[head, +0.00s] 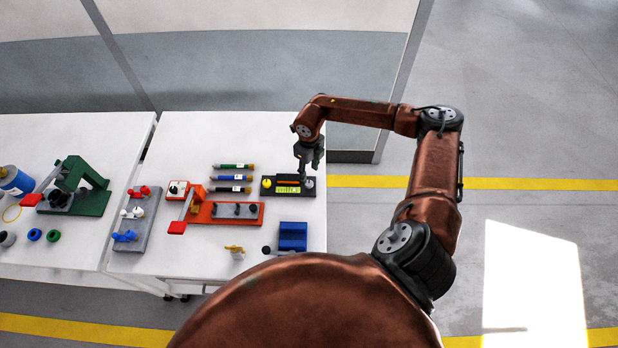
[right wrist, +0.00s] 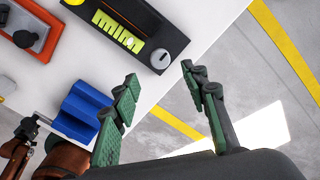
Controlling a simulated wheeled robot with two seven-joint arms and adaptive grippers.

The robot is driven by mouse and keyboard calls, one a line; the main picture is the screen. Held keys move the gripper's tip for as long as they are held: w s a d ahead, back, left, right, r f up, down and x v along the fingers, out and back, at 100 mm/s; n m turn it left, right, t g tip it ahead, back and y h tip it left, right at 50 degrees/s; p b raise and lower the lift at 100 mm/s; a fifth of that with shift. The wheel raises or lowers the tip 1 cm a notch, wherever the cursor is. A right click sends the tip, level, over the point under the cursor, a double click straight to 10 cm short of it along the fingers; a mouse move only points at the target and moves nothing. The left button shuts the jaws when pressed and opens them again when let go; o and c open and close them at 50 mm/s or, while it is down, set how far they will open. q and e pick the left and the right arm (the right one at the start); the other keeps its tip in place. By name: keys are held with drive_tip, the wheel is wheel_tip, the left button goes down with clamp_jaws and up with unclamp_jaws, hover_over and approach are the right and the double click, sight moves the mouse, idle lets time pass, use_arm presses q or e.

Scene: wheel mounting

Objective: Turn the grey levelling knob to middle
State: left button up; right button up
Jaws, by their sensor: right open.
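The levelling device is a dark block (head: 268,192) near the right edge of the table, with a yellow-green vial on it. It also shows in the right wrist view (right wrist: 172,36). The grey levelling knob (right wrist: 160,58), round with a slot-like mark, sits at the block's end. My right gripper (head: 306,174) is above the right end of the block. In the right wrist view its fingers (right wrist: 160,74) are apart and empty, with the knob just beyond their tips.
A blue block (head: 293,236) stands in front of the device. Several pens (head: 232,178) lie left of it, with an orange fixture (head: 205,217) in front of them. The table's right edge is close by, with open floor beyond.

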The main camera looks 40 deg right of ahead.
drive_tip(key=shift+r, duration=2.35)
drive_tip(key=shift+f, duration=0.1)
